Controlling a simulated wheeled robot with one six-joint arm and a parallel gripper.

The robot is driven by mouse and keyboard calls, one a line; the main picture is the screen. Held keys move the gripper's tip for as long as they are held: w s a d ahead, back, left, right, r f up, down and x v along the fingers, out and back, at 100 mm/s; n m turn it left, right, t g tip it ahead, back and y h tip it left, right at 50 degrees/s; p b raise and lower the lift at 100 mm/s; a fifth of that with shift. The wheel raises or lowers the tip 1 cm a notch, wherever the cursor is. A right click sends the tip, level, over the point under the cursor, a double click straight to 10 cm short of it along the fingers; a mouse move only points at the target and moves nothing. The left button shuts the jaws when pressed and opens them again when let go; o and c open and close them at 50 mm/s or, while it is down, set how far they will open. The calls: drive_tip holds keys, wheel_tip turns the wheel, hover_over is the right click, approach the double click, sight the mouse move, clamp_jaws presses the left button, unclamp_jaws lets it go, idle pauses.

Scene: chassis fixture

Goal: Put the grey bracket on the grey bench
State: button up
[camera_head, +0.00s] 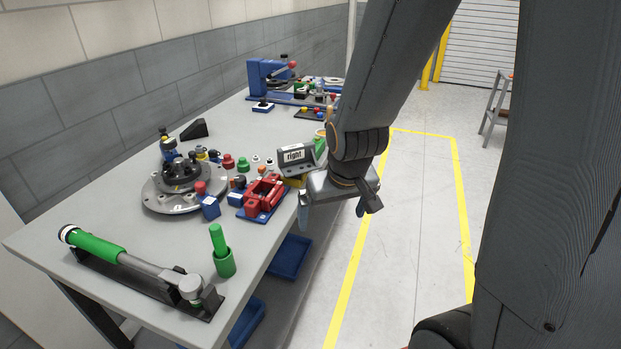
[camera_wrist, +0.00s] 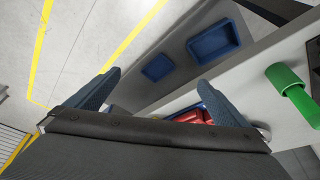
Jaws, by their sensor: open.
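The grey bench (camera_head: 112,222) runs from the near left to the back of the head view, and its edge also shows in the wrist view (camera_wrist: 262,62). My gripper (camera_head: 333,205) is open with nothing between its fingers, just off the bench's long right edge. In the wrist view both blue-grey fingers stand apart (camera_wrist: 158,80). A grey piece with a "right" label (camera_head: 297,156) stands at the bench edge beside my gripper. I cannot tell whether it is the grey bracket, and no other bracket shows clearly. My arm hides part of the bench behind it.
A red fixture on a blue base (camera_head: 264,196) and a round grey fixture (camera_head: 157,195) stand on the bench. Blue bins (camera_head: 290,257) sit below. The yellow-lined floor (camera_head: 415,210) is clear.

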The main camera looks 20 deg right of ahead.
sight(298, 150)
drive_tip(key=w+t, duration=0.3)
drive_tip(key=w, duration=0.3)
drive_tip(key=w+n+t+y, duration=0.1)
drive_tip(key=w+t, duration=0.3)
drive_tip(key=w, duration=0.3)
drive_tip(key=w+f+t+y+b, duration=0.1)
drive_tip(key=w+t, duration=0.3)
drive_tip(key=w, duration=0.3)
drive_tip(key=shift+w+d, duration=0.15)
drive_tip(key=shift+d, duration=0.15)
drive_tip(key=w+t, duration=0.1)
drive_tip(key=w, duration=0.1)
drive_tip(key=w+r+t+p, duration=0.1)
drive_tip(key=w, duration=0.1)
drive_tip(key=w+a+r+t+y+p, duration=0.1)
drive_tip(key=w, duration=0.1)
drive_tip(key=shift+n, duration=0.3)
drive_tip(key=shift+w+a+f+p, duration=0.2)
drive_tip(key=shift+w+p, duration=0.3)
drive_tip(key=shift+w, duration=0.55)
drive_tip(key=shift+w+a+f+p, duration=0.15)
drive_tip(key=shift+w+p, duration=0.3)
drive_tip(key=shift+w, duration=0.6)
drive_tip(key=shift+w+a+f+p, duration=0.1)
drive_tip(key=shift+w+a+p, duration=0.3)
drive_tip(key=shift+w, duration=0.65)
drive_tip(key=shift+d, duration=0.15)
drive_tip(key=shift+c, duration=0.4)
drive_tip(key=shift+r, duration=0.1)
drive_tip(key=c, duration=1.1)
